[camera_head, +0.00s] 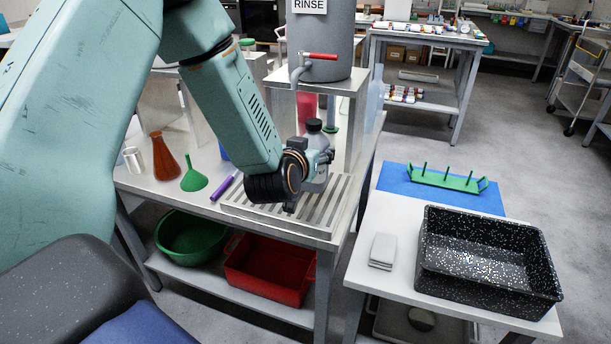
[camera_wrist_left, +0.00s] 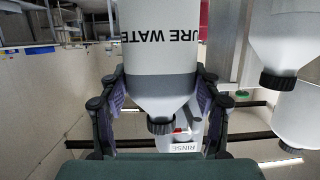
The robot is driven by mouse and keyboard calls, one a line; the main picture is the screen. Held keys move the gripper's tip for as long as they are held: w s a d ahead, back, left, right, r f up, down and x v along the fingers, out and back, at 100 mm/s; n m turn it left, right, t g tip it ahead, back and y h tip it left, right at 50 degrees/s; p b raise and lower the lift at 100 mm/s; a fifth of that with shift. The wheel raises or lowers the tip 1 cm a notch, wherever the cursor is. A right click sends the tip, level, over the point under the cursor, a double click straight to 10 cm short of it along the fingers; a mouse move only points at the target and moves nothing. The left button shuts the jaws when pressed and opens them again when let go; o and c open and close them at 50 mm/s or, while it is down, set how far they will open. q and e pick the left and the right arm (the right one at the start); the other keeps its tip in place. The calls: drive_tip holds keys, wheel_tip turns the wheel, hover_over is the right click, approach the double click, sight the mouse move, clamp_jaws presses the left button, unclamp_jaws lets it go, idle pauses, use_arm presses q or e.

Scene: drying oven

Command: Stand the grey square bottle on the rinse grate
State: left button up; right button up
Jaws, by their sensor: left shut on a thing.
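The grey bottle (camera_head: 318,183) with a dark cap is upright at the rinse grate (camera_head: 234,206), below the tap of the rinse tank. My left gripper (camera_head: 322,160) is shut on it and partly hides its body. In the left wrist view the bottle (camera_wrist_left: 160,62) appears upside down between both fingers, with its dark cap low in the picture and "PURE WATER" lettering. My right gripper is not in view.
The rinse tank (camera_head: 325,38) with its red-handled tap stands behind the grate. A brown flask (camera_head: 164,158), a green funnel (camera_head: 194,178) and a purple marker (camera_head: 225,186) lie left of it. A black speckled tray (camera_head: 488,287) is on the right table.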

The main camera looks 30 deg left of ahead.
use_arm(q)
drive_tip(key=shift+a+f, duration=0.1)
drive_tip(key=shift+f, duration=0.85)
wheel_tip(320, 180, down, 2)
drive_tip(key=shift+f+b, duration=0.1)
drive_tip(key=shift+b, duration=0.6)
drive_tip(key=shift+f, duration=0.3)
drive_tip(key=shift+w, duration=0.1)
drive_tip(key=o, duration=1.2)
drive_tip(key=shift+s+f, duration=0.2)
drive_tip(key=shift+c, duration=0.2)
drive_tip(key=o, duration=0.5)
drive_tip(key=shift+w, duration=0.1)
drive_tip(key=shift+c, duration=0.2)
drive_tip(key=shift+r, duration=0.1)
